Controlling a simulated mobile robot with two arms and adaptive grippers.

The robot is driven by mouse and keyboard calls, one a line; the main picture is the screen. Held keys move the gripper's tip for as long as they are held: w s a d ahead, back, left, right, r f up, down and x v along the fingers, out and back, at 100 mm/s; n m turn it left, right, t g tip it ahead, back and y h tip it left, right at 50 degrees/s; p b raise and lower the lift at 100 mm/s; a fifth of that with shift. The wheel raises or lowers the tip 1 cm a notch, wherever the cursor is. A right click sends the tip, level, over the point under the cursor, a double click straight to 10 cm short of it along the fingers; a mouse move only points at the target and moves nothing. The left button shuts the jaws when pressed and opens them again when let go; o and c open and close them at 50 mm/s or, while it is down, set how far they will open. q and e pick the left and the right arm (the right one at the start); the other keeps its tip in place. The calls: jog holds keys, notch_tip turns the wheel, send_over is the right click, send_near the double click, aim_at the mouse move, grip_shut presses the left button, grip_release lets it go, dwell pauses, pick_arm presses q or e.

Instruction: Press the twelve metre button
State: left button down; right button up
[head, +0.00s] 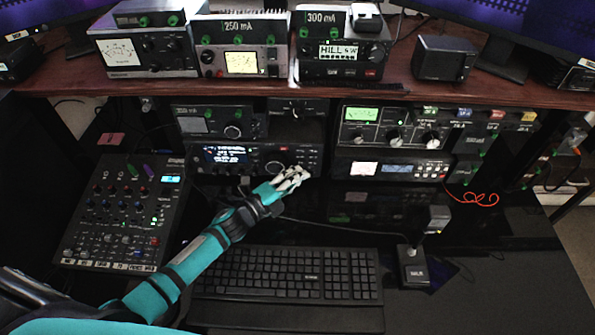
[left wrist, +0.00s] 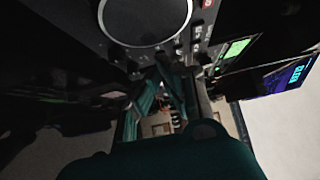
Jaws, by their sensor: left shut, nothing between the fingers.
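My left gripper (head: 296,175) is shut and empty at the right part of the front of a black radio (head: 235,176) with a lit screen, on the lower shelf. In the left wrist view the fingers (left wrist: 172,88) are close below a large round tuning knob (left wrist: 146,18) and a few small buttons (left wrist: 197,38) beside it. I cannot tell whether a fingertip touches the panel. The button labels are too small to read, so I cannot tell which is the twelve metre button. The gripper hides part of the radio's front. My right gripper is not in view.
A keyboard (head: 290,277) lies below my left arm. A mixer (head: 122,212) stands left, and a tuner with a green display (head: 388,128) stands right on another unit (head: 392,168). More radios line the upper wooden shelf (head: 425,92). A small black box (head: 413,268) stands right of the keyboard.

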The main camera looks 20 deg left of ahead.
aim_at(300, 162)
pick_arm(q)
jog(key=shift+w+a, duration=0.15)
jog(key=shift+w, duration=0.35)
jog(key=shift+w+a+b, duration=0.25)
jog(key=shift+w+b, duration=0.3)
jog(key=shift+w, duration=0.15)
jog(key=shift+r, duration=0.15)
